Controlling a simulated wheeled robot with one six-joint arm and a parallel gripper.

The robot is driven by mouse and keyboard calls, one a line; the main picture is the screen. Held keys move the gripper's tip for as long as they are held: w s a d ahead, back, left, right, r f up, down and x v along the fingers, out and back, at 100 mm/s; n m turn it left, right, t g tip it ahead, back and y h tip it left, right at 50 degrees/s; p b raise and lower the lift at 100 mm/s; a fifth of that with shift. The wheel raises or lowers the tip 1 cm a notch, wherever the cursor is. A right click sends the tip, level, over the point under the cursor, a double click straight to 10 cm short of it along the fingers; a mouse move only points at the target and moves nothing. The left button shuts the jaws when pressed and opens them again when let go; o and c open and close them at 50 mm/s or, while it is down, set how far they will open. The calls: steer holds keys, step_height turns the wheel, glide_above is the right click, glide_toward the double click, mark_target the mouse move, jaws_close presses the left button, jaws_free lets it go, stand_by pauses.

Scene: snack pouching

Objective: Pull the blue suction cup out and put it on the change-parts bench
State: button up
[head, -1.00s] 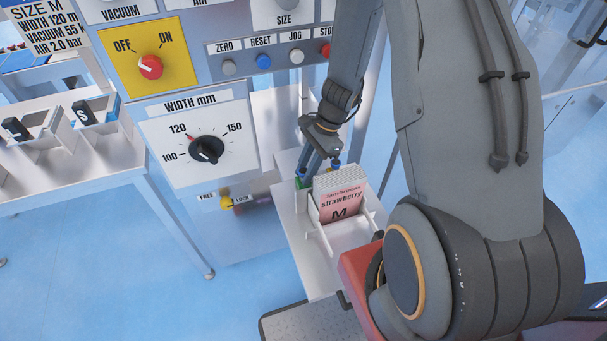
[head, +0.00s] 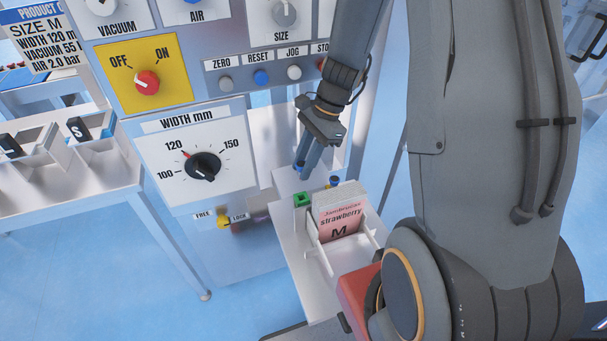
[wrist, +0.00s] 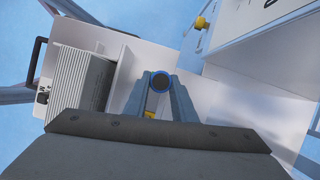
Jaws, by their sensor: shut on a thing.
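My gripper (head: 301,171) is shut on the blue suction cup (wrist: 160,82). In the wrist view the cup shows end-on as a blue ring with a dark centre between the fingertips. In the head view the fingertips hang above and behind the green block (head: 302,199), apart from it. A white bench (head: 72,190) with open boxes, one holding a part marked S (head: 76,128), stands at the left; it looks like the change-parts bench.
A white magazine (head: 318,262) holds a stack of strawberry M pouches (head: 340,222). A small blue piece (head: 335,182) sits behind the stack. The panel with the width dial (head: 203,167) and the yellow-handled lock (head: 224,222) stands between the gripper and the bench.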

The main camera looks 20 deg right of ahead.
steer(key=shift+r+p, duration=2.35)
steer(key=shift+r, duration=0.65)
